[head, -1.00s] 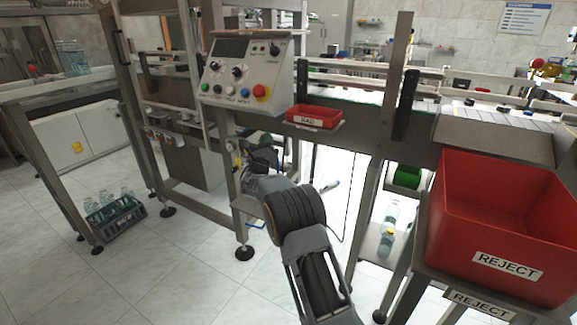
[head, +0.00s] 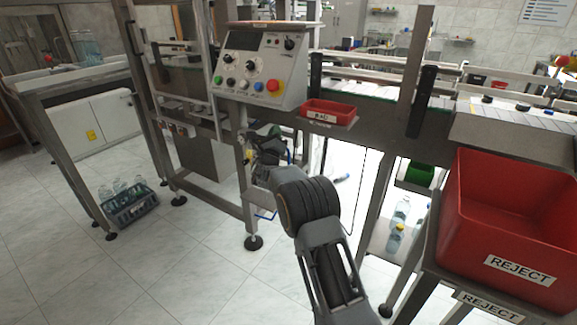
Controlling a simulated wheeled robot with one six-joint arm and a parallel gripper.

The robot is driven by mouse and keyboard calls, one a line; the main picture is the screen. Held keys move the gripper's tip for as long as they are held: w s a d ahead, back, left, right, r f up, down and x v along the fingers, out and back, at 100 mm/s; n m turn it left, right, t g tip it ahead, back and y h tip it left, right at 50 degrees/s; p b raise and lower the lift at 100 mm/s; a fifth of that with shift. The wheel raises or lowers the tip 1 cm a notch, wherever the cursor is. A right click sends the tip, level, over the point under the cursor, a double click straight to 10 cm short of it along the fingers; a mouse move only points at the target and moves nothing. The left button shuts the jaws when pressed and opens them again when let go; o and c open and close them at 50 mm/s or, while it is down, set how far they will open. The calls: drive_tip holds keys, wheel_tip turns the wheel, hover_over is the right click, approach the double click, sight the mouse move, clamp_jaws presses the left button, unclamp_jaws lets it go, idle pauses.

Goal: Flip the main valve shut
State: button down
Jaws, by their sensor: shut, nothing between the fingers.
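My gripper (head: 262,145) is at the machine's front post, below the control panel, at the far end of my arm. It is shut with nothing in it, and my own wrist partly hides it. A small yellow part (head: 249,155) shows at the post, just left of my gripper. A thin blue part (head: 266,215) shows lower down, beside the post and my arm. I cannot tell which of these belongs to the main valve, nor its handle position. Whether my gripper touches anything there is too small to tell.
The control panel (head: 262,66) with a red button sits above. A small red tray (head: 330,113) is right of it. A large red REJECT bin (head: 512,262) stands at right. A bottle crate (head: 130,208) is on the floor at left. The floor in front is clear.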

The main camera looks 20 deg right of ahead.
drive_tip(key=shift+f, duration=0.15)
drive_tip(key=s+r, duration=0.1)
drive_tip(key=s, duration=1.2)
drive_tip(key=shift+a+p, duration=0.3)
drive_tip(key=shift+a, duration=0.1)
drive_tip(key=shift+s, duration=0.1)
